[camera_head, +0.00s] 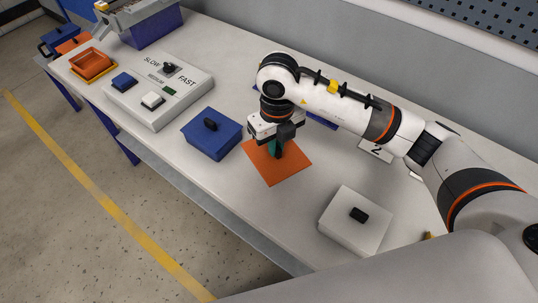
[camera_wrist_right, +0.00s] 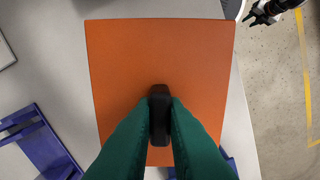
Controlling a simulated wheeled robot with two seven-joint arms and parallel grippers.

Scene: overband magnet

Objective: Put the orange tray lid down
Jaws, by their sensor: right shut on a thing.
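The orange tray lid (camera_head: 290,172) is a flat square plate over the middle of the table. It also shows in the right wrist view (camera_wrist_right: 160,60), with a black grip (camera_wrist_right: 160,100) in its middle. My right gripper (camera_head: 276,149) points down with its teal fingers shut on that grip. The wrist view shows both fingers (camera_wrist_right: 160,125) on either side of the grip. I cannot tell whether the lid touches the table or hangs just above it.
A blue lidded box (camera_head: 205,143) stands left of the lid, a white lidded box (camera_head: 345,230) to its right. A control box (camera_head: 155,95) and an orange tray (camera_head: 91,64) are farther left. A number sign (camera_head: 375,151) stands behind. The table's front edge is close.

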